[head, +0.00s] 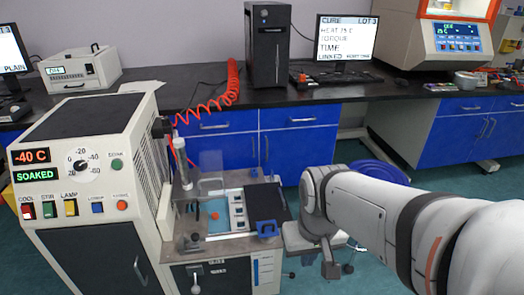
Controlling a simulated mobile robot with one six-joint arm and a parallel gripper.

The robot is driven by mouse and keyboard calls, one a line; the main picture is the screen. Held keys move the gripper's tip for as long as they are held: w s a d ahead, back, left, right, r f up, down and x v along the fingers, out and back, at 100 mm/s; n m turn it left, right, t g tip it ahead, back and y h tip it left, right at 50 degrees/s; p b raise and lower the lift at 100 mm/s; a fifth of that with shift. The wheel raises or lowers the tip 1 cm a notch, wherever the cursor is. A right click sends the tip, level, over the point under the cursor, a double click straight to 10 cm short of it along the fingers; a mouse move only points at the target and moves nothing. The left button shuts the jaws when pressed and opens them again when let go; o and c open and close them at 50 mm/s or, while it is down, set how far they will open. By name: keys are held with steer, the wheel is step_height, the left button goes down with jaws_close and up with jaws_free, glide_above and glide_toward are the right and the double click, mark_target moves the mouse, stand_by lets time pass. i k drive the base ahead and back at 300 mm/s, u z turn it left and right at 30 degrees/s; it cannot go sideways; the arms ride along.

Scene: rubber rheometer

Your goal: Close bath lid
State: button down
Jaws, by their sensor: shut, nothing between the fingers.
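The bath (212,232) is set in the low deck beside the tall instrument cabinet. Its opening shows a light blue interior with a small orange-red object (215,215) and a row of pale fittings (236,208). A dark flat plate (262,203), which looks like the bath lid, lies to the right of the opening, leaving it uncovered. A blue handle-like part (267,229) is at its front edge. My gripper (331,268) is right of the deck, pointing down, apart from the plate. It is shut and empty; its fingertips are small in this view.
The cabinet (90,150) reads -40 C and SOAKED. A clear upright panel (211,163) and a metal post (180,165) stand behind the opening. A red coiled hose (215,98) runs behind. A blue round thing (380,171) is on the floor behind my arm.

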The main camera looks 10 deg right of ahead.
mark_target(267, 201)
steer(key=i, duration=0.95)
steer(key=u, duration=0.05)
